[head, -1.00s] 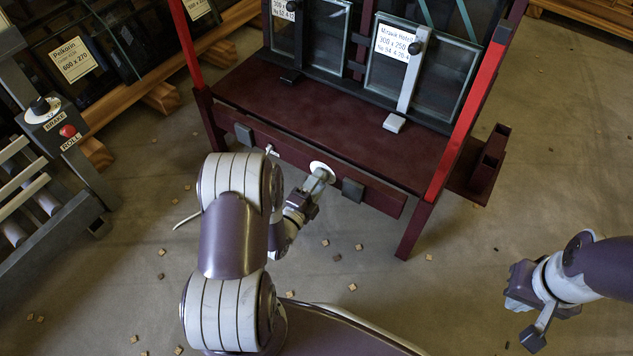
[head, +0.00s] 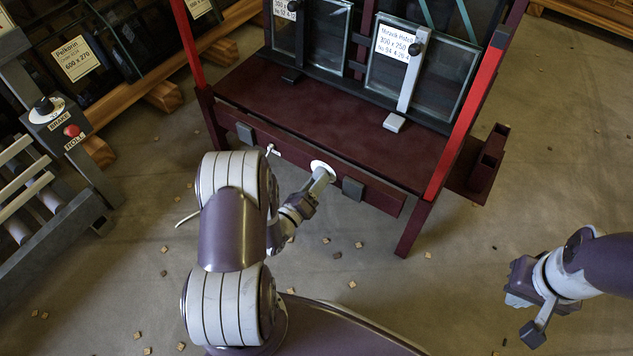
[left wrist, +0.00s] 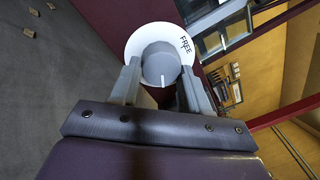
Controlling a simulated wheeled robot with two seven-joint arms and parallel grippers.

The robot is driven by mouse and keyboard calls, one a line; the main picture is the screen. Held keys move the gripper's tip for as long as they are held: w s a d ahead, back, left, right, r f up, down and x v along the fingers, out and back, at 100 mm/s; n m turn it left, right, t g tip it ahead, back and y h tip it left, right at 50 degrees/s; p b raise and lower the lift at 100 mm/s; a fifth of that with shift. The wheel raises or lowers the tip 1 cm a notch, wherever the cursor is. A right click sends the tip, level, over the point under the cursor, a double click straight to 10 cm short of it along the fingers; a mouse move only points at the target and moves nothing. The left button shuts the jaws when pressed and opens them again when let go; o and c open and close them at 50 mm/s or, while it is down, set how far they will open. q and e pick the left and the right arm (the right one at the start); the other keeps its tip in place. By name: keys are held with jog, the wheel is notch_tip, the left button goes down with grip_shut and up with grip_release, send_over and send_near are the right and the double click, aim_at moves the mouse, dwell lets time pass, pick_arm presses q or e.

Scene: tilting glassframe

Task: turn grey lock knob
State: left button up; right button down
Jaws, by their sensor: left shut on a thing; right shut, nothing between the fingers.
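The grey lock knob (left wrist: 161,66) shows in the left wrist view, with a white pointer line on its face. It sits on a white round dial (left wrist: 135,42) marked FREE at its upper right; the pointer line does not point at that word. In the head view the white dial (head: 322,165) is on the front beam of the dark red frame (head: 300,150). My left gripper (head: 322,178) is shut on the knob, one finger on each side, and hides part of it. My right gripper (head: 522,290) is shut and empty at the right, away from the frame.
Glass panes (head: 440,85) with labels stand on the frame's shelf. Dark pads (head: 352,189) sit on the beam beside the dial. A roller stand (head: 40,190) with BRAKE and ROLL controls is at left. Small wooden blocks lie scattered on the floor.

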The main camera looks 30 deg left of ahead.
pick_arm(q)
jog(key=shift+m, duration=0.5)
jog(key=o, duration=1.1)
jog(key=shift+c, duration=0.2)
jog(key=shift+s, duration=0.1)
jog(key=s+a+p, duration=0.1)
jog(key=s+p, duration=0.3)
jog(key=s, duration=0.8)
jog(key=shift+s+a+f, duration=0.25)
jog(key=shift+f, duration=0.2)
